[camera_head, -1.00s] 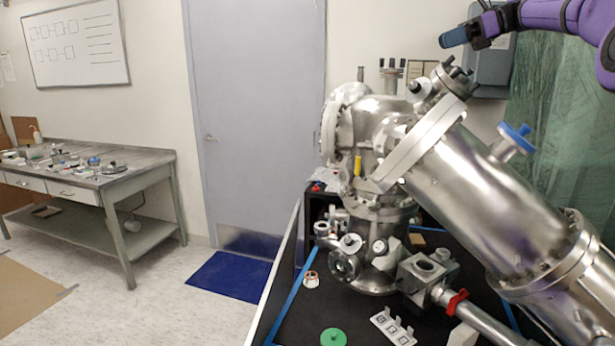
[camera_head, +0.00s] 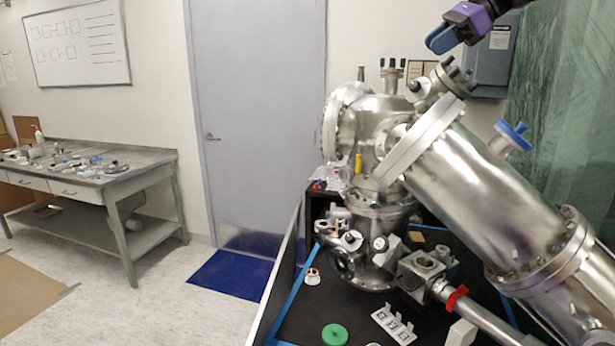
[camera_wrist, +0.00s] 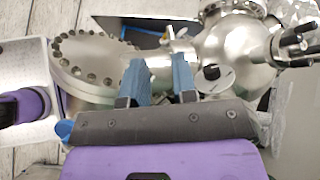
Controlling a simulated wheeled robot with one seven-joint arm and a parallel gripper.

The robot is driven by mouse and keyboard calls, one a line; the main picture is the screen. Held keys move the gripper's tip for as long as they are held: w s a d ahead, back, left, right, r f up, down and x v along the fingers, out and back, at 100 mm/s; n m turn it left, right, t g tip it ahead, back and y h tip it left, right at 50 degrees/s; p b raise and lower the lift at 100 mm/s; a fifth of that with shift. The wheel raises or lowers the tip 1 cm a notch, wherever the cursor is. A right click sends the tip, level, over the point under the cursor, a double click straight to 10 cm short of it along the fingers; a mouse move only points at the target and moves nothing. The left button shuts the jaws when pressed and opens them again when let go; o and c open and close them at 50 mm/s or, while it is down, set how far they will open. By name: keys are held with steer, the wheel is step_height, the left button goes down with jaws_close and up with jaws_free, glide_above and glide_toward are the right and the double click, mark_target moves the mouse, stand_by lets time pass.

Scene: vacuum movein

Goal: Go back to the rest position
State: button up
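My gripper (camera_head: 440,38) is high at the top of the head view, above the steel vacuum chamber (camera_head: 470,190) and clear of it. Its blue fingers point down and to the left, and my purple wrist runs off the top edge. In the wrist view the two blue fingers (camera_wrist: 158,76) stand apart with nothing between them. The chamber's bolted flange (camera_wrist: 92,62) lies below them at the left. A rounded chamber part (camera_wrist: 235,50) is at the right.
The black table (camera_head: 300,320) holds a green disc (camera_head: 334,335), a white bracket (camera_head: 394,325) and a small white-orange part (camera_head: 312,277). A grey wall box (camera_head: 492,62) and green plastic sheet (camera_head: 560,120) are near my gripper. A workbench (camera_head: 100,178) stands left; the floor before the door is open.

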steer(key=s+f+n+h, duration=0.1)
steer(key=s, duration=0.2)
steer(key=s+a+f+n, duration=0.1)
steer(key=s, duration=0.2)
steer(key=s+a+f+n+h, duration=0.1)
steer(key=s, duration=0.1)
steer(key=shift+s+a+h, duration=0.2)
steer(key=shift+s+h, duration=0.1)
steer(key=shift+s, duration=0.1)
steer(key=s+d+f+n+t+h, duration=0.1)
steer(key=s+d+f+n+h, duration=0.1)
steer(key=s+f+n, duration=0.4)
steer(key=s+d+f+n+t+h, duration=0.1)
steer(key=s+d+f+n+h, duration=0.2)
steer(key=s+f, duration=1.2)
steer(key=s+n+h, duration=0.2)
steer(key=s+n, duration=0.2)
steer(key=s, duration=0.5)
steer(key=shift+n, duration=0.3)
